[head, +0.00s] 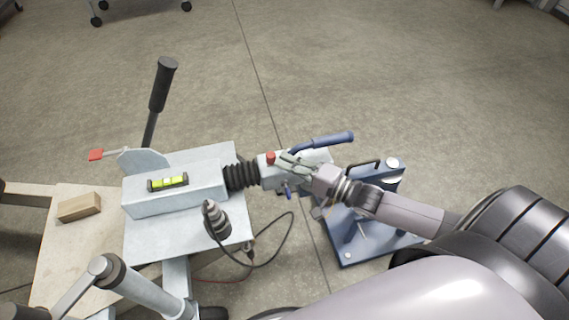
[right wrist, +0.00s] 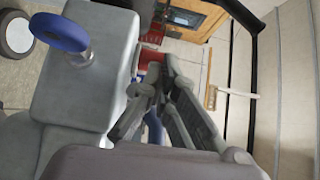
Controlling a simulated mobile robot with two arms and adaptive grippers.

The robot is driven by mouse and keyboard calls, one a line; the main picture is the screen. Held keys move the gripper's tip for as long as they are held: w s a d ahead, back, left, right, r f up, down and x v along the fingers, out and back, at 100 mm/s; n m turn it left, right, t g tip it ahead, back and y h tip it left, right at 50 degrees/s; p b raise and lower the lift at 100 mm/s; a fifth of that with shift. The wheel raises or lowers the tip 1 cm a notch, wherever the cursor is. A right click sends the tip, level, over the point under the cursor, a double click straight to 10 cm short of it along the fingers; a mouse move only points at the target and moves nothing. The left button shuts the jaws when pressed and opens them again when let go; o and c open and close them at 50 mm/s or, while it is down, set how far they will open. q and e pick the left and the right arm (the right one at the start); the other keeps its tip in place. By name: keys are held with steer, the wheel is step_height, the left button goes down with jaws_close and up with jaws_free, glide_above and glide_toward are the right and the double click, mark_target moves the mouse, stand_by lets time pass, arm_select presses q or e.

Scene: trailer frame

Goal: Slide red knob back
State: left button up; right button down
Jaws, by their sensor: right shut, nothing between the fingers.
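The small red knob (head: 270,157) stands on the grey coupling head (head: 268,176), beside the black bellows. In the right wrist view a red part, likely this knob (right wrist: 150,73), shows just beyond my fingers and is partly covered by them. My right gripper (head: 285,161) is shut and empty, with its fingertips just right of the knob, over the coupling head. I cannot tell whether they touch the knob. The fingers also show in the right wrist view (right wrist: 155,85). My left gripper is not in view.
A blue handle (head: 325,142) rises behind my right gripper. A blue stand (head: 350,240) is below my right arm. A yellow level (head: 168,182) lies on the grey housing, and a black lever (head: 160,90) rises behind it. A wooden block (head: 79,207) lies at left.

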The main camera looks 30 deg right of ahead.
mark_target(274, 172)
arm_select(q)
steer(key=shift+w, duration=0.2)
arm_select(e)
steer(key=shift+w+a, duration=0.2)
steer(key=shift+w, duration=0.15)
steer(key=shift+w+a+r+p, duration=0.15)
steer(key=shift+a+p, duration=0.2)
steer(key=shift+a, duration=0.2)
steer(key=shift+w+a+r+p, duration=0.1)
steer(key=shift+w+a+p, duration=0.05)
steer(key=shift+a+p, duration=0.3)
steer(key=shift+a+f, duration=0.15)
steer(key=shift+a, duration=0.2)
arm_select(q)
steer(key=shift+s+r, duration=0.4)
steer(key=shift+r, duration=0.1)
